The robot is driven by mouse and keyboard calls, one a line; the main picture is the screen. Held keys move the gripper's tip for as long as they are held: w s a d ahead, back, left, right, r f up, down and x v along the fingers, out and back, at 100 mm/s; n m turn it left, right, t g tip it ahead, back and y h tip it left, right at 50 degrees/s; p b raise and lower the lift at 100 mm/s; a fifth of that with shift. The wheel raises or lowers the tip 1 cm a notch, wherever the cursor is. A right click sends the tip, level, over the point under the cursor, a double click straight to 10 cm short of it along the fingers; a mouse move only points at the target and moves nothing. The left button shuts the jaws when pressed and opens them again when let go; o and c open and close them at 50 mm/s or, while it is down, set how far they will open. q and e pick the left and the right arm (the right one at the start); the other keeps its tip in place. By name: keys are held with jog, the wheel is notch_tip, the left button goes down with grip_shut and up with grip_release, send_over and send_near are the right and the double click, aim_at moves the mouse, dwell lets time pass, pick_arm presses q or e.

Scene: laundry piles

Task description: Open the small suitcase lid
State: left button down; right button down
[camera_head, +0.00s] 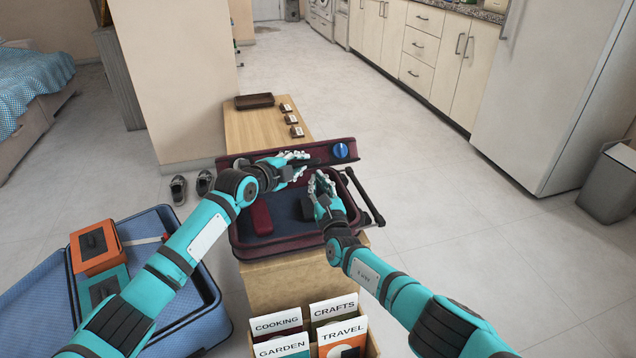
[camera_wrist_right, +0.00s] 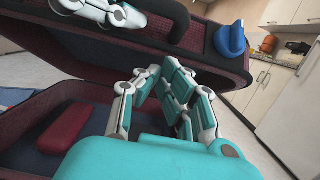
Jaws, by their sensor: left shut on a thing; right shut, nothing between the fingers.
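The small dark red suitcase (camera_head: 285,247) stands on the wooden bench. My right gripper (camera_head: 322,184) is shut and empty over the suitcase's right part, below the lid (camera_wrist_right: 205,65) in the right wrist view.
A black handle (camera_head: 367,197) sticks out at the suitcase's right side. A large blue suitcase (camera_head: 190,330) lies open on the floor at left. A box of labelled cards (camera_head: 370,345) stands in front. A brown tray (camera_head: 254,101) lies on the bench's far end.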

pick_arm(q)
jog(key=shift+a, duration=0.1)
pick_arm(e)
jog(key=shift+r, duration=0.1)
pick_arm(q)
jog(key=shift+f, duration=0.15)
pick_arm(e)
jog(key=shift+w+a+r, duration=0.15)
jog(key=shift+w+r, duration=0.35)
jog(key=shift+r, duration=0.3)
pick_arm(q)
jog(key=c, duration=1.4)
grip_release()
jog(key=shift+o, duration=0.4)
pick_arm(e)
jog(key=shift+a, duration=0.15)
